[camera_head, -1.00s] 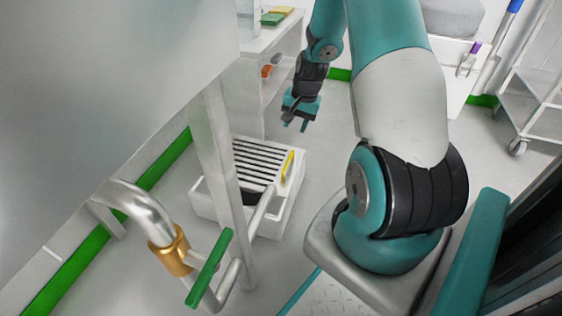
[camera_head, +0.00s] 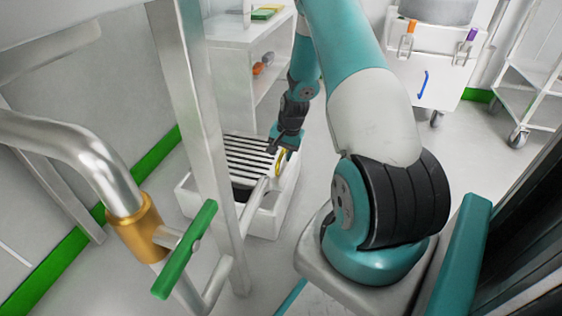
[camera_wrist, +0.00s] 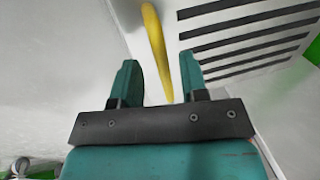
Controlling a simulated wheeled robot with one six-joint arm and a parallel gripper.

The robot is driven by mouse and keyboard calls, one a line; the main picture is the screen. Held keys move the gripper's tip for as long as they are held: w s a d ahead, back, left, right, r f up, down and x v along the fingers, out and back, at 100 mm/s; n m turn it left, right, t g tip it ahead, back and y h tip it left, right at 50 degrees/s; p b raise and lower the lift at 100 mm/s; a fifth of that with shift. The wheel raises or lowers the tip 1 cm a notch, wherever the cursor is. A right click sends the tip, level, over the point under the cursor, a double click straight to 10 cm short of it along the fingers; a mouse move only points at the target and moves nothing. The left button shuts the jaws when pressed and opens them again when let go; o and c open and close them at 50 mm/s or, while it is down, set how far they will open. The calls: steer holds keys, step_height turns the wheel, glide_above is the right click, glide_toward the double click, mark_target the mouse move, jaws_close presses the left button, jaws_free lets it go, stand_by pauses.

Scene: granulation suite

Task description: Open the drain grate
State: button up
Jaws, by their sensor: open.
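The drain grate (camera_head: 243,152) is a white slatted panel with dark slots on top of a white box (camera_head: 262,222) on the floor. A yellow handle (camera_head: 281,163) stands along its right side. My gripper (camera_head: 283,150) is at this handle, beside the grate's right edge. In the wrist view the grate (camera_wrist: 235,40) is at upper right and the yellow handle (camera_wrist: 157,45) runs down between the two open teal fingers (camera_wrist: 160,85), nearer the right one. I cannot tell whether a finger touches it.
A metal table leg (camera_head: 205,125) stands in front of the box. A pipe with a brass collar (camera_head: 138,232) and green lever (camera_head: 185,250) is at left front. A white shelf (camera_head: 240,65) stands behind, and a wheeled cart (camera_head: 530,85) at right. Floor between is clear.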

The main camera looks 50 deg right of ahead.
steer(key=shift+w+f, duration=0.1)
steer(key=shift+f, duration=0.35)
jaws_close()
steer(key=shift+r, duration=0.1)
